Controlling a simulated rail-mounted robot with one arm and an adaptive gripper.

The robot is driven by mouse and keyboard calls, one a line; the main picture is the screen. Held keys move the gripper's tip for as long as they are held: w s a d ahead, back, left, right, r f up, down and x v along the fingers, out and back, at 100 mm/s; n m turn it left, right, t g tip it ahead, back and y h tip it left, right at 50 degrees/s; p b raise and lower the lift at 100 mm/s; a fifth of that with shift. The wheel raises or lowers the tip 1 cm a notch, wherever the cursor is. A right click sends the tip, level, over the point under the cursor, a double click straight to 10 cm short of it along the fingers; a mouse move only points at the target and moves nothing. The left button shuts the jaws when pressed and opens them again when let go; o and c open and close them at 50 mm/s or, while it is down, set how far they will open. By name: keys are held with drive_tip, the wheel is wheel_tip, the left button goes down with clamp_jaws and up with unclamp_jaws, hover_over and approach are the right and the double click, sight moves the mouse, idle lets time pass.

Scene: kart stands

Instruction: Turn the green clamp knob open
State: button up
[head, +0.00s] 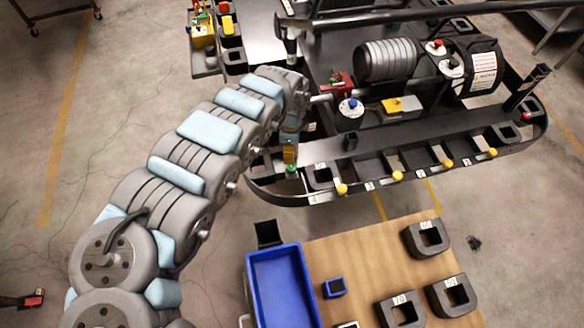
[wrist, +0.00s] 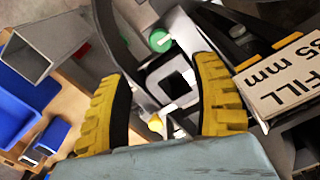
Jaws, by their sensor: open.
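The green clamp knob (head: 291,169) sits at the left end of the kart stand's front edge in the head view. In the wrist view the green knob (wrist: 159,40) shows as a round green disc beyond and between my fingertips. My gripper (wrist: 164,68) is open, with its two yellow ribbed fingers wide apart and nothing between them. In the head view my gripper (head: 289,154) is just above the green knob; whether they touch I cannot tell. The wrist view shows no finger on the knob.
Yellow knobs (head: 342,189) line the stand's front edge to the right; one yellow knob (wrist: 155,123) shows low between my fingers. A labelled box (wrist: 283,80) is close at right in the wrist view. A blue bin (head: 283,285) and dark square blocks (head: 426,238) occupy the wooden table.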

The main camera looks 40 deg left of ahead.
sight(291, 167)
wheel_tip(291, 167, down, 11)
drive_tip(key=shift+d+r+b, duration=0.15)
drive_tip(key=shift+r+b, duration=0.05)
drive_tip(key=shift+b, duration=0.15)
drive_tip(key=shift+f, duration=0.45)
clamp_jaws()
idle(0.3)
